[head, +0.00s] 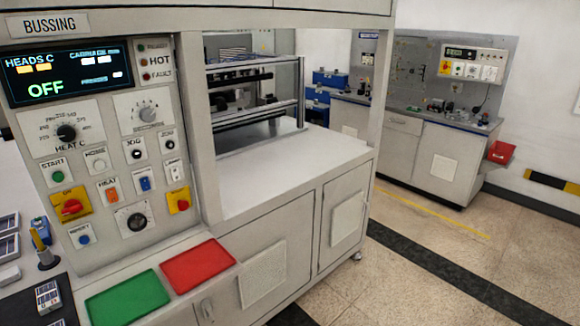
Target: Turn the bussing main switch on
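The bussing machine's panel (105,225) stands at the left of the head view under a "BUSSING" label (49,24). A red rotary knob on a yellow plate (71,207), which looks like the main switch, sits low on the panel's left side. Its exact angle is too small to tell. A smaller yellow plate with a red control (181,201) is at the panel's lower right. The dark display (66,72) reads "OFF" in green. My gripper is not in view.
Other controls surround the knob: a green START button (58,176), an orange HEAT switch (112,195) and a black dial (135,221). Green (128,299) and red (197,265) mats lie on the ledge below. A second bench (425,150) stands at the back; floor at right is clear.

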